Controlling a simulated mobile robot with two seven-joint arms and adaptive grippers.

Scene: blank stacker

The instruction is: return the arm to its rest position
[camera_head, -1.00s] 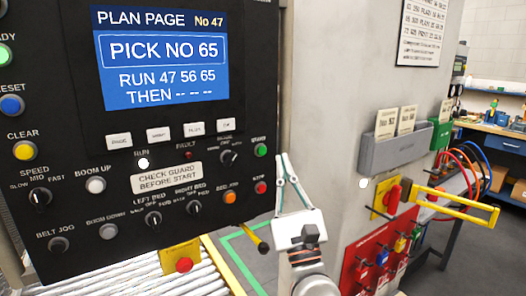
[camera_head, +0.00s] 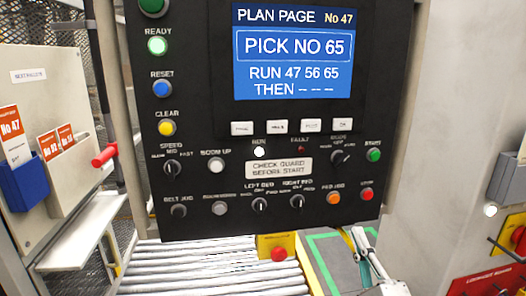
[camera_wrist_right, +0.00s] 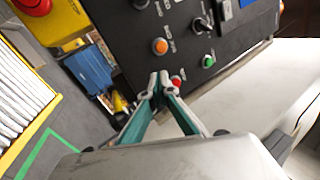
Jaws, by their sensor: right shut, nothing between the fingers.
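My right gripper (camera_head: 358,236) shows at the lower right of the head view, below the right part of the black control panel (camera_head: 300,230). It is shut and empty. In the right wrist view its fingertips (camera_wrist_right: 159,80) meet in front of the panel's lower edge, near a red button (camera_wrist_right: 177,81). I cannot tell from these views whether the fingertips touch anything. Part of my right arm is cut off by the bottom edge of the head view. My left gripper is not in view.
The panel's screen (camera_head: 294,60) reads "PICK NO 65". A red stop button on a yellow box (camera_head: 278,253) hangs below the panel, above a roller conveyor (camera_head: 205,270). A card holder with a red handle (camera_head: 104,155) stands at the left. A grey pillar (camera_head: 440,150) stands at the right.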

